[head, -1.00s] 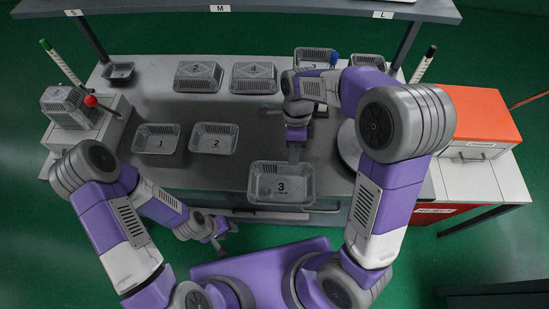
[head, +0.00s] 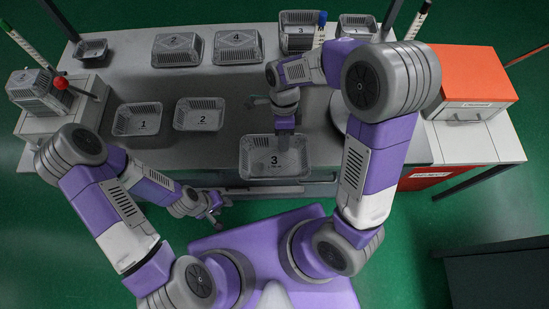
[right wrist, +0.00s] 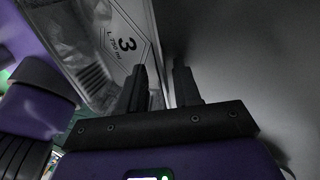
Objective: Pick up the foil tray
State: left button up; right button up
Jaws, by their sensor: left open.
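The foil tray (head: 246,158), a grey ribbed tray marked 3, sits near the bench's front edge in the head view. It also shows at upper left in the right wrist view (right wrist: 95,80). My right gripper (head: 284,140) points down at the tray's far wall. In the right wrist view its two dark fingers (right wrist: 160,80) are apart, one over the tray side and one over the bare bench side, with the tray's edge between them. A gap shows between them. My left gripper (head: 222,204) is open and empty, in front of the bench, left of the tray.
Trays marked 1 (head: 116,121) and 2 (head: 179,117) stand left of it on the bench. An orange-topped box (head: 465,70) stands at right.

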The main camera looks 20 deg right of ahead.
jog(key=shift+f, duration=0.25)
grip_shut()
dwell(0.4)
